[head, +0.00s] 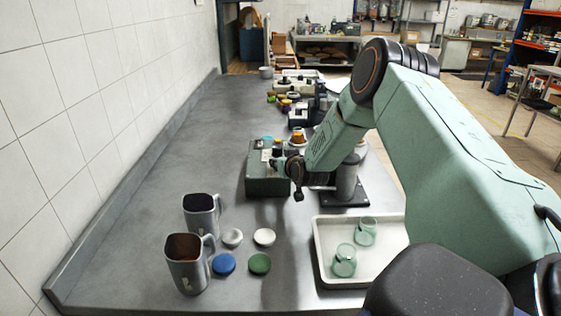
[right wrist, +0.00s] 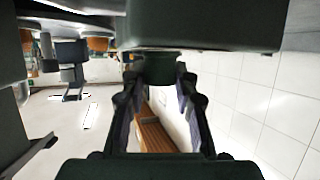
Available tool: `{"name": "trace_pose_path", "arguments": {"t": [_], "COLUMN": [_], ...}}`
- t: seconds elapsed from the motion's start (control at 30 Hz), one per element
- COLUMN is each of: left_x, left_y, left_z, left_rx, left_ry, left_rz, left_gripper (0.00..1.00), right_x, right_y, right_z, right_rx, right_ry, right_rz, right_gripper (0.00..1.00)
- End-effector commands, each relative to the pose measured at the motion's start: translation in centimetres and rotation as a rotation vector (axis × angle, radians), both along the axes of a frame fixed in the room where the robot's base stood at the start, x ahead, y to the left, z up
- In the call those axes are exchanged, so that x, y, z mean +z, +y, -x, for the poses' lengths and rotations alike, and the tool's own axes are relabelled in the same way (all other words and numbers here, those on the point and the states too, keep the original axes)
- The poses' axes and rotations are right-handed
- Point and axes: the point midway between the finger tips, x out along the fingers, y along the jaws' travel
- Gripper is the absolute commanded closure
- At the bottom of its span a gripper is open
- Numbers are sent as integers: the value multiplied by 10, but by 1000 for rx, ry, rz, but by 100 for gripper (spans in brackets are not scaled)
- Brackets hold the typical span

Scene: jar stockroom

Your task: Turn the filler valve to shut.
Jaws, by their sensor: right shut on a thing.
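A dark green box (head: 268,183), which looks like the filler unit, stands on the grey counter with small fittings on its top. My right gripper (head: 296,172) is at the box's right side. In the right wrist view, my right gripper's two fingers (right wrist: 160,82) close on a dark round knob (right wrist: 160,66) just beside a dark body (right wrist: 205,28); the knob looks like the filler valve's handle. Its turned position cannot be told, as the gripper covers it in the head view. My left gripper is not in view.
A grey post (head: 347,180) on a black base stands right of the box. A white tray (head: 320,262) holds two green glass jars (head: 344,262). Two grey mugs (head: 187,265), a blue lid (head: 223,264), a green lid (head: 260,263) and two white lids stand in front. The counter's left side is clear.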

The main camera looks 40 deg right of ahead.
Motion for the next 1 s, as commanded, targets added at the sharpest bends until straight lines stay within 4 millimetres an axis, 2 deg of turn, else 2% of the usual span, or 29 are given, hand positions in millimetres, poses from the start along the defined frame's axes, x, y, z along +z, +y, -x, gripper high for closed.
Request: {"name": "trace_pose_path", "arguments": {"t": [0.03, 0.23, 1.0], "left_x": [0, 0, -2], "left_y": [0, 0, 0], "left_z": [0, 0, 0], "left_rx": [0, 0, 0], "left_ry": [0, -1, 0], "left_rz": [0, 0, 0], "left_gripper": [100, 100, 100], "right_x": [1, 1, 1], "right_y": [0, -1, -1], "right_z": [0, 0, -1], "right_rx": [-1, -1, 15], "right_ry": [-2, -2, -3], "right_rz": [0, 0, 0], "right_gripper": [85, 100, 100]}}
